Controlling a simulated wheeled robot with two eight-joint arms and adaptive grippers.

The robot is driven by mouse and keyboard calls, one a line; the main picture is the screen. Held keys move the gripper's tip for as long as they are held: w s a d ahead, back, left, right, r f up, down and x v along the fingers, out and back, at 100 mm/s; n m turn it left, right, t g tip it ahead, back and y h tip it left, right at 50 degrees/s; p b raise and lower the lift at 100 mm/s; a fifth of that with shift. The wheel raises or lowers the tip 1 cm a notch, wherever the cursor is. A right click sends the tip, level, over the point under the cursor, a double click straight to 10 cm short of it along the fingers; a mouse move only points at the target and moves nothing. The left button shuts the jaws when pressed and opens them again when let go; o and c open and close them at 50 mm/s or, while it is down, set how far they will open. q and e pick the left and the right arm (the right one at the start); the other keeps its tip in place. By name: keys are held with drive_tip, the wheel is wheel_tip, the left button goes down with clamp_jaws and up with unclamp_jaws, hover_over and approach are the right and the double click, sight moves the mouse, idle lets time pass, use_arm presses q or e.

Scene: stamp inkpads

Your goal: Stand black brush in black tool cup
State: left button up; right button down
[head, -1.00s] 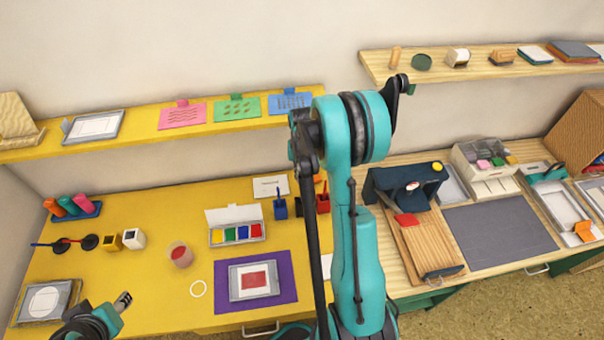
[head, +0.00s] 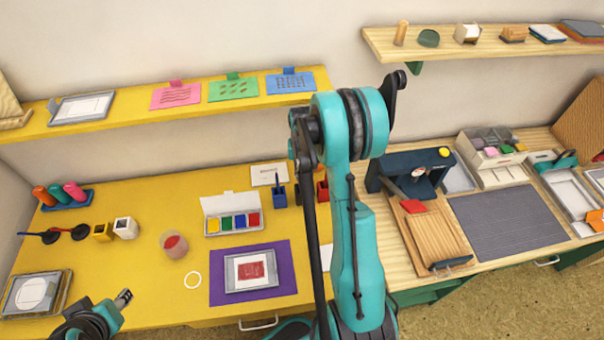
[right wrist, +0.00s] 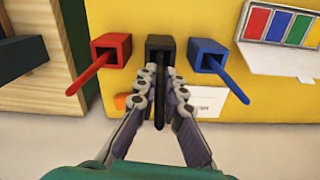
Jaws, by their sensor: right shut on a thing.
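In the right wrist view, the black tool cup (right wrist: 159,46) stands between a red cup and a blue cup. My right gripper (right wrist: 160,80) is at the black cup's near side, shut on the black brush (right wrist: 159,118). The dark handle runs between the fingers toward the camera. The fingers hide the brush's far end, so I cannot tell how far it reaches into the cup.
The red cup (right wrist: 110,48) and blue cup (right wrist: 207,54) hold brushes of their own colours and stand close beside the black cup. A paint box (head: 233,222) lies left of the cups. A purple mat (head: 218,289) lies in front.

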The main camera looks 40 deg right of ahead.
drive_tip(key=c, duration=1.6)
unclamp_jaws()
drive_tip(key=shift+o, duration=0.2)
wheel_tip(320, 180, up, 12)
drive_tip(key=shift+r, duration=0.1)
drive_tip(key=shift+a, duration=0.1)
